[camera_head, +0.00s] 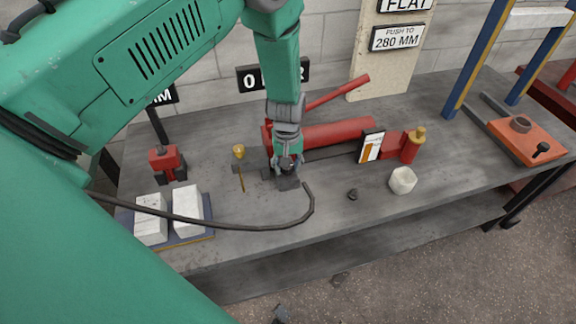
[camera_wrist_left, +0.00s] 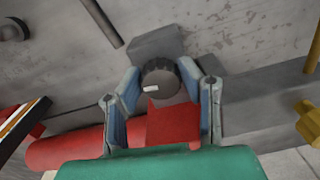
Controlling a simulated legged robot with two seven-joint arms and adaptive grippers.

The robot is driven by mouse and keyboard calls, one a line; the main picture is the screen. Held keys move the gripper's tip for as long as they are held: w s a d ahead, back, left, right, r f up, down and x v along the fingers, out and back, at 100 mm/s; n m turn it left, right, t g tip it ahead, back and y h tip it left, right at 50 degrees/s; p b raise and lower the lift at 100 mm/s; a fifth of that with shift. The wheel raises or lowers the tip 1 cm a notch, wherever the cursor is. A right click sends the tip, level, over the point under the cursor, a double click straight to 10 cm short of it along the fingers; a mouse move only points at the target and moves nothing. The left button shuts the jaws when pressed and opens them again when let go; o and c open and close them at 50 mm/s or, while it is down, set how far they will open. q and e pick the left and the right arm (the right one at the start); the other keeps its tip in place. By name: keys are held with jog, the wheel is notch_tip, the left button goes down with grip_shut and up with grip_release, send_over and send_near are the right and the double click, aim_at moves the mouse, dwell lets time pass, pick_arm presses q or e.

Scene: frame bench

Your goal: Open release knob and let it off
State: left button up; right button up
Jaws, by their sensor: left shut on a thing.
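The release knob (camera_wrist_left: 160,78) is a dark round ribbed knob with a white mark on its face, seen in the left wrist view. It sits at a grey block (camera_wrist_left: 158,42) by the end of a red hydraulic cylinder (camera_head: 335,134). My left gripper (camera_head: 287,165) reaches down to the bench there. In the left wrist view its two blue-lined fingers (camera_wrist_left: 160,95) stand on either side of the knob, shut on it. In the head view the gripper mostly hides the knob. My right gripper is not in view.
A black hose (camera_head: 240,226) curves across the bench (camera_head: 250,248). A red handle (camera_head: 338,92) rises behind the cylinder. A white cup (camera_head: 402,181), a small dark piece (camera_head: 352,194) and a brass-topped red fitting (camera_head: 413,146) stand right. White blocks (camera_head: 187,208) lie on a tray at left.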

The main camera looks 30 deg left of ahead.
pick_arm(q)
jog(key=o, duration=1.1)
jog(key=shift+w+a+r, duration=0.15)
jog(key=shift+w+r, duration=0.1)
jog(key=shift+w, duration=0.15)
jog(key=shift+s+f, duration=0.1)
jog(key=shift+s, duration=0.05)
jog(key=shift+r, duration=0.4)
notch_tip(320, 180, up, 11)
